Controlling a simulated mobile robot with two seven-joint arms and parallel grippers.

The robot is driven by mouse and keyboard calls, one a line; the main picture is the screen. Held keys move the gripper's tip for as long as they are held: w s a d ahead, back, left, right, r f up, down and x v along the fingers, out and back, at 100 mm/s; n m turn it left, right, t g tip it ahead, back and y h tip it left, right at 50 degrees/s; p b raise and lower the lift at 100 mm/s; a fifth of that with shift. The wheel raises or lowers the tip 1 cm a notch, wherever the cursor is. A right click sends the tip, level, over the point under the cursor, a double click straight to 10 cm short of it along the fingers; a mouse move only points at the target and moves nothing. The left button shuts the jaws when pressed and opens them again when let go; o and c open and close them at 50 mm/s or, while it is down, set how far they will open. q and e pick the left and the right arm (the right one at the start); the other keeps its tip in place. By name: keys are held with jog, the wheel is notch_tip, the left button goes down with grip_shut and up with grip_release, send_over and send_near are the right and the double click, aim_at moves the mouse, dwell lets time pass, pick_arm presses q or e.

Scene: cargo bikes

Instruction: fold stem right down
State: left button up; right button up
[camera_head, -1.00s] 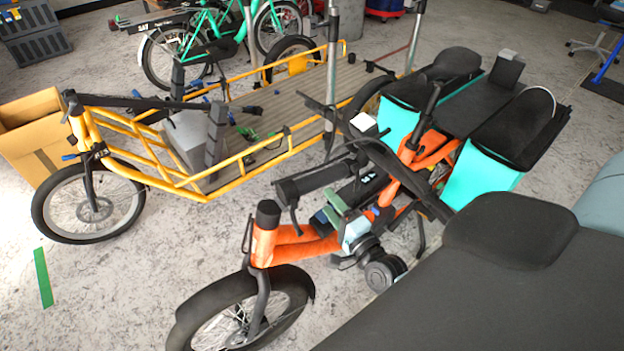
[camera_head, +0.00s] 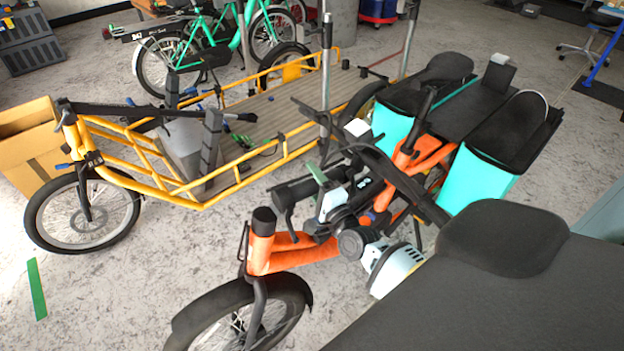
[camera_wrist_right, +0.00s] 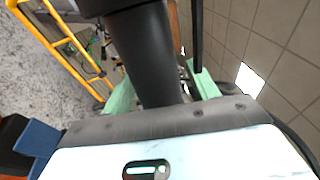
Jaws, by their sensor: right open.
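The orange cargo bike (camera_head: 285,250) stands in the middle of the head view, with a black-capped head tube (camera_head: 262,222) at its front. Its black handlebar (camera_head: 300,188) lies low and slanted behind the head tube. The stem's fold joint is hidden or too small to tell. My right gripper (camera_head: 318,176) is at the handlebar, with a green finger showing. In the right wrist view a thick black bar (camera_wrist_right: 143,50) runs between the green fingers of my right gripper (camera_wrist_right: 163,88). The fingers are apart, one on each side of it; I cannot tell whether they touch it. My left gripper is out of view.
A yellow cargo bike (camera_head: 215,183) with a flat bed stands close behind on the left. Turquoise bags (camera_head: 475,180) hang at the orange bike's rear. A cardboard box (camera_head: 25,150) is at the far left. Free floor (camera_head: 110,300) lies at the front left.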

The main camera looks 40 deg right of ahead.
jog(key=shift+w, duration=0.2)
grip_shut()
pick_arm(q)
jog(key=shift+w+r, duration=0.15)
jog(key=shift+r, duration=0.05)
pick_arm(e)
jog(key=shift+r+n, duration=0.4)
